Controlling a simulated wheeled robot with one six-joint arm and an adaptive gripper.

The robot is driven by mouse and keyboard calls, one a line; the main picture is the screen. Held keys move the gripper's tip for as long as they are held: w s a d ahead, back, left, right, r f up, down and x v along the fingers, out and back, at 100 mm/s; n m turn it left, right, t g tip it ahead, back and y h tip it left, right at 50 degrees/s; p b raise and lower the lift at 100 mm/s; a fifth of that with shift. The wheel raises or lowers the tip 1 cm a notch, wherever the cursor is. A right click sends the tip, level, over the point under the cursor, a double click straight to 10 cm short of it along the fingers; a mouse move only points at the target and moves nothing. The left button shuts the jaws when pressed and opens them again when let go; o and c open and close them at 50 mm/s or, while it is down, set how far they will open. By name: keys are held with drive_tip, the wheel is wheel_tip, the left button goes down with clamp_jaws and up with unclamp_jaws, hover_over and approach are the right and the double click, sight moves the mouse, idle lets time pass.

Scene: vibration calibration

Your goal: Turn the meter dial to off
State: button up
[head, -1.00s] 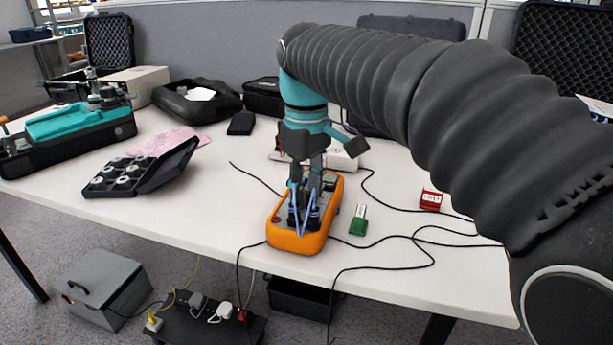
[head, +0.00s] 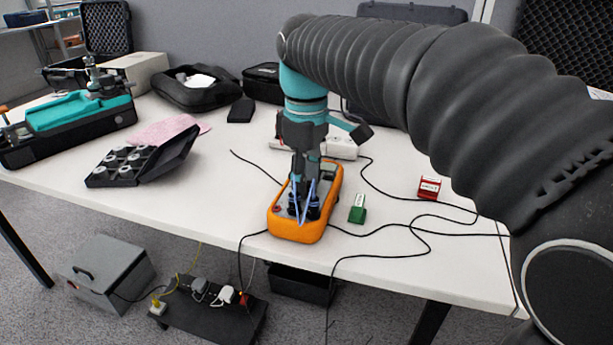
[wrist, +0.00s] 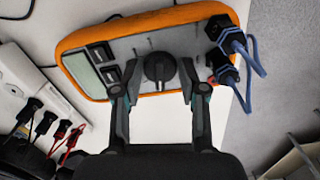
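The orange multimeter (head: 318,231) lies face up near the front edge of the white table, with blue leads plugged into its front end. In the wrist view the meter (wrist: 73,40) shows a grey face, a screen and buttons on the left, and a round black dial (wrist: 159,68) in the middle. My gripper (wrist: 161,88) is open, one finger on each side of the dial, with visible gaps in this view. Whether a fingertip touches the face I cannot tell. In the head view my gripper (head: 306,190) stands over the meter and hides the dial.
A green block (head: 357,211) stands just right of the meter, and a red block (head: 429,187) farther right. Black cables (head: 420,230) lie across the table's right side. An open black case (head: 150,160) is on the left; a white power strip (head: 340,147) lies behind.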

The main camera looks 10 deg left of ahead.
drive_tip(key=shift+o, duration=0.8)
wheel_tip(320, 180, up, 12)
idle(0.3)
